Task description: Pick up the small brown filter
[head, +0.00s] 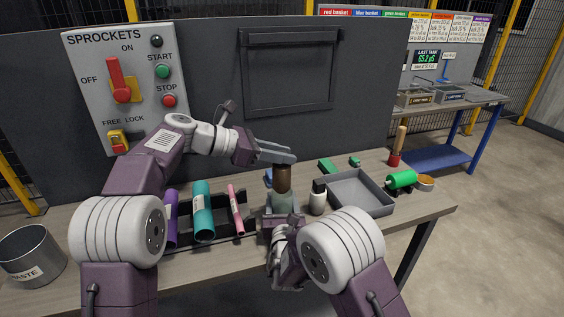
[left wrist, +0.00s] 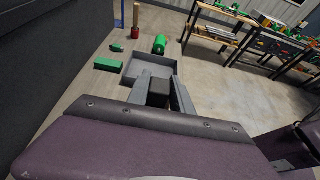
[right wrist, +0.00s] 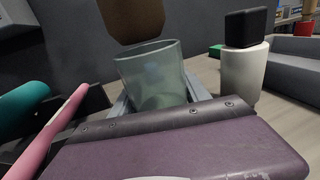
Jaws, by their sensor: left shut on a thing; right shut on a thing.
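The small brown filter (head: 282,178) hangs upright from my left gripper (head: 284,158), which is shut on its upper end. In the left wrist view its dark top (left wrist: 158,96) sits between the two fingers. Below it is a clear greenish glass cup (head: 281,201), and my right gripper (head: 281,216) is shut on the cup. In the right wrist view the filter's lower end (right wrist: 133,18) is just above the cup's open rim (right wrist: 150,52), a little to its left. The cup's base is hidden by the gripper.
A white bottle with a black cap (head: 318,200) stands just right of the cup. A grey tray (head: 361,211) is farther right. Purple, teal (head: 203,212) and pink (head: 236,210) cylinders lie in a rack at left. A waste bin (head: 32,258) stands far left.

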